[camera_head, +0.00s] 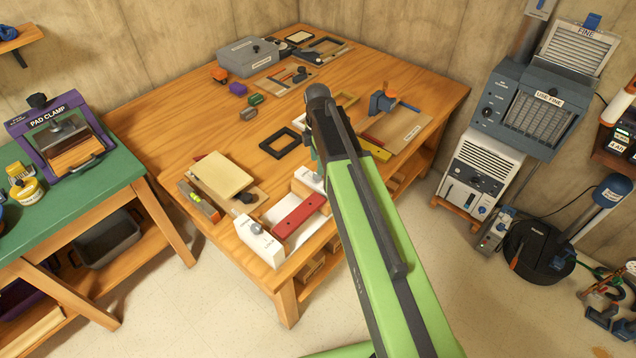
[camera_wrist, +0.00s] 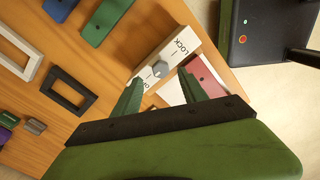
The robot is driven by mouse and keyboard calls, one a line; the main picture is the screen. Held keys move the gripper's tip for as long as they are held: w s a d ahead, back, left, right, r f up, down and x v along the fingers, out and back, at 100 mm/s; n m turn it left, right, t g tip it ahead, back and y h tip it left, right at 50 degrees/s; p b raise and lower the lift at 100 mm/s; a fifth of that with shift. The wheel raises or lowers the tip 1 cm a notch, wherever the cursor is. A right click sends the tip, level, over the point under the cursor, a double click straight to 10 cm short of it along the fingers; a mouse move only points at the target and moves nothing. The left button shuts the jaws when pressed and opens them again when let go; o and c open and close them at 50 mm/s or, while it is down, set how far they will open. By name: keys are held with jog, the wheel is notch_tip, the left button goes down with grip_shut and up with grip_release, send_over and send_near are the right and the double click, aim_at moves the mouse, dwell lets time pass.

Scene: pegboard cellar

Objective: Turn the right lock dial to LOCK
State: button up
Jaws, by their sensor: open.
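The right lock dial (camera_wrist: 160,68) is a grey knob on a white block (camera_wrist: 184,42). LOCK is printed up and right of the knob, and a partly hidden word beginning with O is below it. I cannot tell which way the knob points. In the head view the right white block (camera_head: 308,180) shows beside my arm. A red bar (camera_head: 298,216) runs between it and the left white block (camera_head: 258,247), which carries its own grey dial (camera_head: 257,227). My gripper (camera_wrist: 162,82) is open, its green fingers on either side of the dial, with no clear contact.
A black frame (camera_head: 280,142) and a cream pad (camera_head: 220,175) lie close by on the wooden bench. A yellow bar (camera_head: 374,150) and a blue-clamped board (camera_head: 400,122) stand right of my arm. The bench middle has clear wood.

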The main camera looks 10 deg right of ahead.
aim_at(317, 178)
notch_tip(317, 178, down, 5)
jog(key=b, duration=0.3)
jog(key=shift+f+b, duration=0.15)
jog(key=shift+b, duration=0.2)
jog(key=shift+c, duration=0.4)
jog(key=shift+d, duration=0.1)
grip_shut()
